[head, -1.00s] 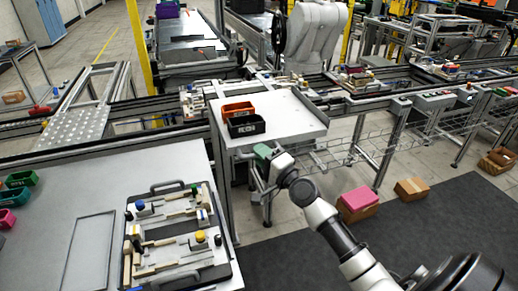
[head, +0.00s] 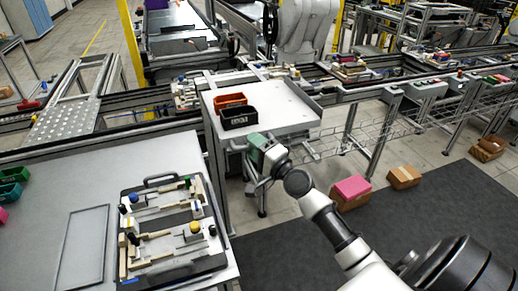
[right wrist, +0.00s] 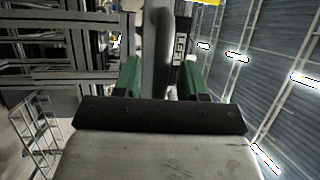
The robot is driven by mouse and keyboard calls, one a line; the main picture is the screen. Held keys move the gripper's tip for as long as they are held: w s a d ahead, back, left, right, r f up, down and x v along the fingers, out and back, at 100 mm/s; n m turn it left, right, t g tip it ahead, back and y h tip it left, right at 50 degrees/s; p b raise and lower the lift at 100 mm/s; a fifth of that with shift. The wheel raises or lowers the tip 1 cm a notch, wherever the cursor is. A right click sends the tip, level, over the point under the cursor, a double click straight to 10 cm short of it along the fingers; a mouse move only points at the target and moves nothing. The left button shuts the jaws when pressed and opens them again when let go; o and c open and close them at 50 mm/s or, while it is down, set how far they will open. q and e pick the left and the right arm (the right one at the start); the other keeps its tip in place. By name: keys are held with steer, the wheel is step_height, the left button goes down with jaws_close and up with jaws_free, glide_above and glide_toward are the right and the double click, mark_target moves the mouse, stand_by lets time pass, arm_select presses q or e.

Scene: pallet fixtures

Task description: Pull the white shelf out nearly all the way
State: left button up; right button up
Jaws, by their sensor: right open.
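The white shelf (head: 285,112) is a pale flat tray with a raised rim, set in a metal frame in the middle of the head view. An orange bin (head: 229,100) and a black bin (head: 240,118) stand on its left part. My right gripper (head: 257,146) is at the shelf's near edge, below the black bin. In the right wrist view its green fingers (right wrist: 157,75) are apart, with a grey upright edge, apparently the shelf's rim, between them. Contact cannot be told. My left gripper is not in view.
A table (head: 45,170) at the left bears a grey case (head: 172,230) with tools and parts. A pink box (head: 351,187) and a cardboard box (head: 403,176) are on the floor to the right. A dark mat (head: 440,205) leaves open floor in front.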

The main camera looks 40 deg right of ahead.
steer(key=b+v, duration=0.3)
steer(key=v, duration=0.7)
steer(key=shift+s+b, duration=0.3)
steer(key=shift+s, duration=0.05)
steer(key=shift+f, duration=0.15)
step_height(320, 180, down, 22)
steer(key=d+n+g+h, duration=0.2)
steer(key=n+g+h, duration=0.1)
steer(key=g, duration=0.2)
steer(key=s+a+f+n+g, duration=0.2)
steer(key=s+f, duration=0.2)
steer(key=f, duration=0.5)
steer(key=s+a+f+n+g, duration=0.25)
steer(key=s+f, duration=0.25)
steer(key=f, duration=0.3)
steer(key=s+a+f+n+g, duration=0.3)
steer(key=s+f, duration=0.3)
steer(key=s, duration=0.3)
steer(key=s+a+f+n+g, duration=0.3)
steer(key=s+f, duration=0.4)
steer(key=s, duration=0.3)
steer(key=s+a+f+n+g, duration=0.3)
steer(key=s+f, duration=0.4)
steer(key=s, duration=0.3)
steer(key=shift+a+n, duration=0.45)
steer(key=shift+n, duration=0.4)
